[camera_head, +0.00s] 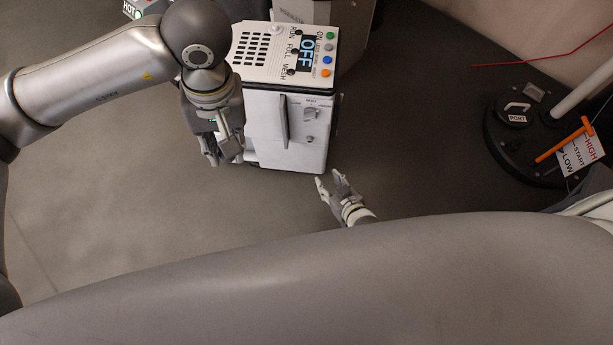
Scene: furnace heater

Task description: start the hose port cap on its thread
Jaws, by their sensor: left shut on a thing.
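My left gripper (224,158) points down beside the left side of the white box unit (290,135). It is shut on a small light-coloured piece, mostly hidden by the fingers; I cannot tell whether this is the hose port cap. My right gripper (328,180) is open and empty, low in front of the box unit's lower right corner. At the right, a dark round fitting with a pale handle (516,107) sits on a black round base, above a "PORT" label (517,118). No thread can be made out.
The box unit's top panel has an "OFF" display (307,53) and coloured buttons. The black base (500,150) also carries an orange lever (563,142) and a HIGH/START/LOW sign (581,150). Floor (425,130) between box unit and base is clear. My own arm fills the foreground.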

